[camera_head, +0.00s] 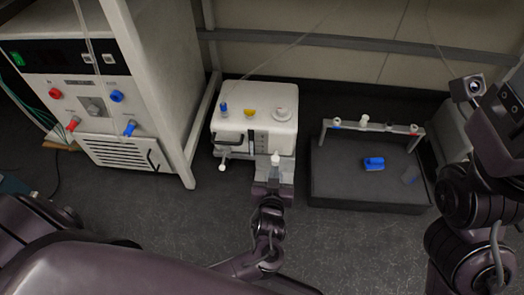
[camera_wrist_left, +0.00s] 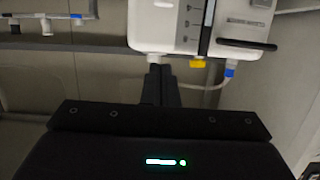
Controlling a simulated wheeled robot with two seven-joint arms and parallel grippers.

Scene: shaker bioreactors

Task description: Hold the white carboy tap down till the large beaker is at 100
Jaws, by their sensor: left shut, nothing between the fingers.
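A white box-shaped unit (camera_head: 238,130) stands at centre in the head view. It has a blue fitting (camera_head: 224,107), a yellow fitting (camera_head: 248,112) and a round white fitting (camera_head: 281,113). A white knob (camera_head: 275,158) shows at its front, just at my left gripper (camera_head: 274,170). In the left wrist view, the shut, empty fingers (camera_wrist_left: 160,85) point at the unit's body (camera_wrist_left: 165,30), by the yellow fitting (camera_wrist_left: 197,63) and blue fitting (camera_wrist_left: 230,71). I cannot tell whether they touch it. I cannot make out a large beaker or its level. My right fingers are out of sight.
A control cabinet (camera_head: 120,85) stands to the left. The dark floor in front is partly clear.

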